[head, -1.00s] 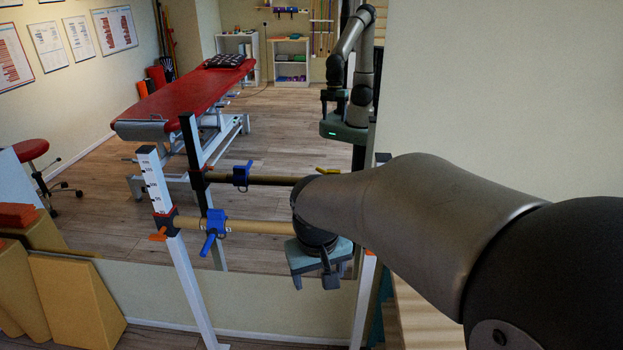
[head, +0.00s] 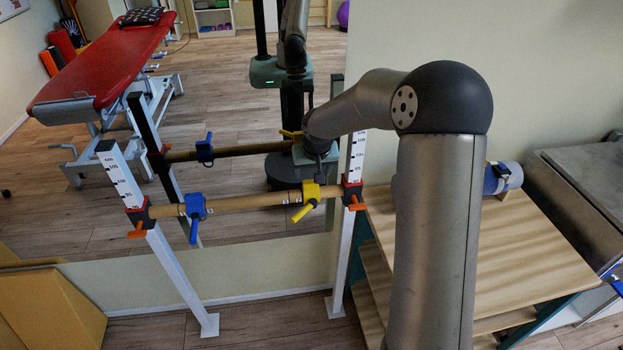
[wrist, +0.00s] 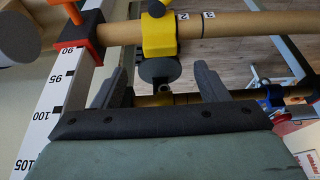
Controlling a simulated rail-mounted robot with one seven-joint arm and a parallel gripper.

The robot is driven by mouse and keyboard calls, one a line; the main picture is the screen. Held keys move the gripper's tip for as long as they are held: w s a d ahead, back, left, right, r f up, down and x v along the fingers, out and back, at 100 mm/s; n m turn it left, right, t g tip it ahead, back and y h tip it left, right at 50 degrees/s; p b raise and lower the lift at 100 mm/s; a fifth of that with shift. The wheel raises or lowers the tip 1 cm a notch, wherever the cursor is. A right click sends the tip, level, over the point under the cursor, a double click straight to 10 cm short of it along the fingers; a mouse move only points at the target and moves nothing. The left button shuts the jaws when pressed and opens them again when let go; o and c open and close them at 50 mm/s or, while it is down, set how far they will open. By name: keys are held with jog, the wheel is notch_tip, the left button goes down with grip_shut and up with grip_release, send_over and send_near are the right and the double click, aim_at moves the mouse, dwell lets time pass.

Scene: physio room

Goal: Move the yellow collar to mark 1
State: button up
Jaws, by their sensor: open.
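The yellow collar (head: 310,195) sits around the right part of a wooden bar (head: 262,198), near the right post's red and black clamp (head: 353,194). In the wrist view the collar (wrist: 158,38) lies between that clamp (wrist: 92,37) and the printed marks 2 (wrist: 183,15) and 3 (wrist: 208,14). Mark 1 does not show. The gripper also shows just above the collar in the head view (head: 318,163). Contact cannot be told.
A blue collar (head: 195,206) sits on the bar's left part. Numbered white posts stand left (head: 150,235) and right (head: 343,240). A mirror behind reflects the bar, arm and red couch (head: 105,65). A wooden shelf unit (head: 520,235) stands right.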

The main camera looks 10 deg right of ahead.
aim_at(311, 182)
jog(key=p+x, duration=0.1)
jog(key=x, duration=0.6)
jog(key=shift+w+f, duration=0.15)
jog(key=shift+f, duration=0.15)
